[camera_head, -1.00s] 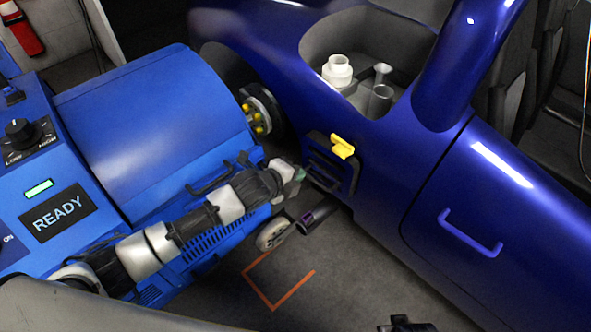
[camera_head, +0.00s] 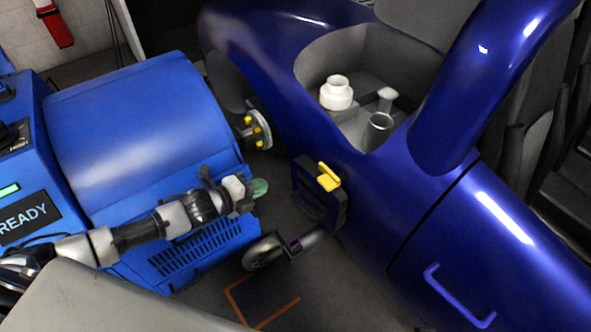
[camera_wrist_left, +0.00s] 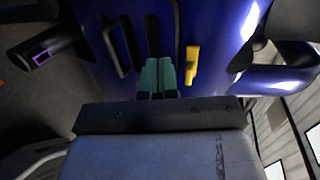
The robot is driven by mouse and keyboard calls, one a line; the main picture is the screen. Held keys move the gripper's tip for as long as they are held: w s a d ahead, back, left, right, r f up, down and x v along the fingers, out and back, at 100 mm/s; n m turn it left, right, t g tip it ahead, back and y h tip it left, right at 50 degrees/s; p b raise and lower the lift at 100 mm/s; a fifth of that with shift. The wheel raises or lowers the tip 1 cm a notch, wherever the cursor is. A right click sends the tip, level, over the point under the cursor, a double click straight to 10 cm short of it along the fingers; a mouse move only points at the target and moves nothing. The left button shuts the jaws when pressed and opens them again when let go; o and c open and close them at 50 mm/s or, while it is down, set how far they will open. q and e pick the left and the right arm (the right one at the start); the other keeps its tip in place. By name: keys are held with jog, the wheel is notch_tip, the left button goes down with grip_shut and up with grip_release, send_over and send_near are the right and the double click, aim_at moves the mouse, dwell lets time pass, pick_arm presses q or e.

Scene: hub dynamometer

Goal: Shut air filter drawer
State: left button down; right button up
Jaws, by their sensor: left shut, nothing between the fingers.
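The air filter drawer (camera_head: 318,205) is a black framed unit with a black handle on the side of the dark blue car. A yellow latch (camera_head: 328,178) sits at its top edge. I cannot tell whether the drawer is flush. In the left wrist view its black handle (camera_wrist_left: 116,50) and the yellow latch (camera_wrist_left: 192,64) lie just ahead of my fingers. My left gripper (camera_head: 260,188) has green fingertips and is left of the drawer, with a visible gap. It is shut and empty, and its fingers show together in the left wrist view (camera_wrist_left: 157,76). My right gripper is out of view.
The blue dynamometer (camera_head: 140,130) stands close on the left, beside the wheel hub (camera_head: 258,130). An exhaust pipe (camera_head: 308,240) and a small wheel (camera_head: 264,252) are below the drawer. A blue door handle (camera_head: 455,295) juts out at lower right. Floor shows below.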

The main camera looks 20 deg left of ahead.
pick_arm(q)
jog(key=b, duration=0.2)
send_near(307, 162)
jog(key=w+f, duration=0.1)
jog(key=w+d+f, duration=0.1)
jog(key=w+f, duration=0.1)
jog(key=shift+d+f, duration=0.1)
jog(key=shift+d, duration=0.2)
jog(key=shift+w+d, duration=0.4)
jog(key=shift+w, duration=0.15)
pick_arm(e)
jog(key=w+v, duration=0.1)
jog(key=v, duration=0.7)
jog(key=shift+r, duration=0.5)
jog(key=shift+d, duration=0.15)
pick_arm(q)
jog(key=w+d+b, duration=0.1)
jog(key=w+d, duration=0.1)
jog(key=w, duration=0.1)
jog(key=shift+w+d+b, duration=0.1)
jog(key=shift+d+b, duration=0.1)
jog(key=shift+b, duration=0.2)
jog(key=shift+d, duration=0.1)
jog(key=shift+r, duration=0.25)
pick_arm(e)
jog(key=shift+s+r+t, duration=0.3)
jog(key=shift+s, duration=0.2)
